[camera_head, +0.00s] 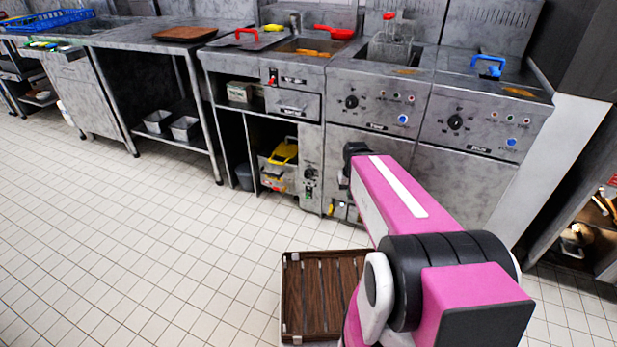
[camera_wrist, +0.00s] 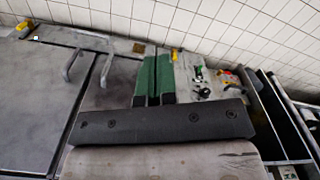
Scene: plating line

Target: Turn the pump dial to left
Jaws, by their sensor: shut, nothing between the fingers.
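The pump dial appears to be the small dark dial (camera_head: 309,174) on a narrow grey panel below the fryer counter, with a green part just under it. In the wrist view, a black dial (camera_wrist: 196,88) and a green part show on a grey panel to the right of my fingers. My gripper (camera_wrist: 157,60) has two green-padded fingers side by side, shut and empty. They overlap the grey panels in the picture and look apart from the dial. Which way the dial points is too small to tell. In the head view my arm hides the fingers.
Larger dials (camera_head: 351,102) and (camera_head: 456,122) sit on the fryer fronts above. An open shelf holding a yellow item (camera_head: 284,152) is left of the panel. A slatted brown crate (camera_head: 318,295) lies on the floor by my arm. The tiled floor at left is clear.

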